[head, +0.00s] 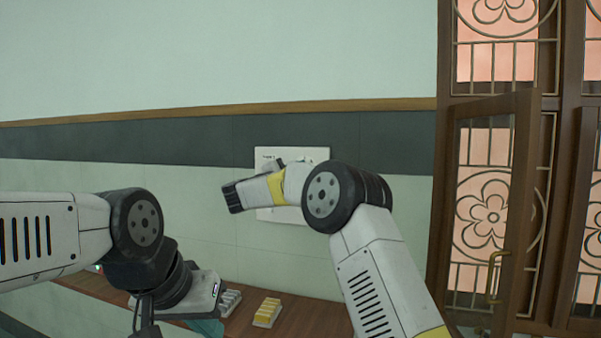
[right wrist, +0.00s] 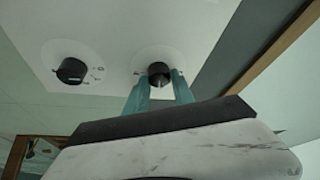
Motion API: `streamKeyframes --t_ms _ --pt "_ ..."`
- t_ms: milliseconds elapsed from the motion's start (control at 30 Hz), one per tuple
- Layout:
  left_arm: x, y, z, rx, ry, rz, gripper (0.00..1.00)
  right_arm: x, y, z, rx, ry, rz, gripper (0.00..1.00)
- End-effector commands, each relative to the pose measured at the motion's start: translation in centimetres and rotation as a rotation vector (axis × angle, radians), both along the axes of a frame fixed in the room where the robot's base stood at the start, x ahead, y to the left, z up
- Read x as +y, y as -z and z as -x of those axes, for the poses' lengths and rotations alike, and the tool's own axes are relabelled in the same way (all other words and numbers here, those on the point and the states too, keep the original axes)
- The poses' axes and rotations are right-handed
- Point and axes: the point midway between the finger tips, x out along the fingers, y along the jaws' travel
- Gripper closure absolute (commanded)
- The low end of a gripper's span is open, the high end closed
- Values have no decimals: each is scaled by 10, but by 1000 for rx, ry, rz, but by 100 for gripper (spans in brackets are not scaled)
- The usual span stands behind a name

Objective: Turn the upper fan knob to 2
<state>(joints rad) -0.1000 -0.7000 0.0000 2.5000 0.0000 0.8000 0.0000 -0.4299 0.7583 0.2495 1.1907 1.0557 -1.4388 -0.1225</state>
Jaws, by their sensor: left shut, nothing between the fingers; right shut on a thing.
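The white fan panel (head: 308,154) is on the wall in the head view, partly covered by my right arm. The right wrist view shows two black round knobs on the panel (right wrist: 105,50). The upper knob (right wrist: 158,70), nearer the dark wall stripe, sits between the teal fingers of my right gripper (right wrist: 161,82), which is shut on it. The lower knob (right wrist: 72,71) is free, with small dial marks beside it. The upper knob's setting cannot be read. My left gripper (head: 207,327) is shut and empty at the bottom of the head view, partly cut off.
A brown bench top (head: 310,318) runs below the panel. A yellow-topped block (head: 267,312) and a grey-topped block (head: 230,301) stand on it near my left gripper. A wooden door with a floral metal grille (head: 487,215) is at the right. The wall left of the panel is clear.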

Motion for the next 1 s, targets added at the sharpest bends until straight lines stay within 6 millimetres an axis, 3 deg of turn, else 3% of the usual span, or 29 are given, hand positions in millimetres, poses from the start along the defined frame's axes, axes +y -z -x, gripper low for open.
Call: streamKeyframes --t_ms 167,200,300,667,1000 --pt "0 0 0 0 0 0 100 0 2 0 3 -1 0 100" --pt "0 0 0 0 0 0 100 0 2 0 4 -1 1 66" --pt "0 0 0 0 0 0 100 0 1 0 2 0 1 48" --pt "0 0 0 0 0 0 100 3 1 3 2 -1 1 48" --pt "0 0 0 0 0 0 100 36 10 43 2 -3 3 48"
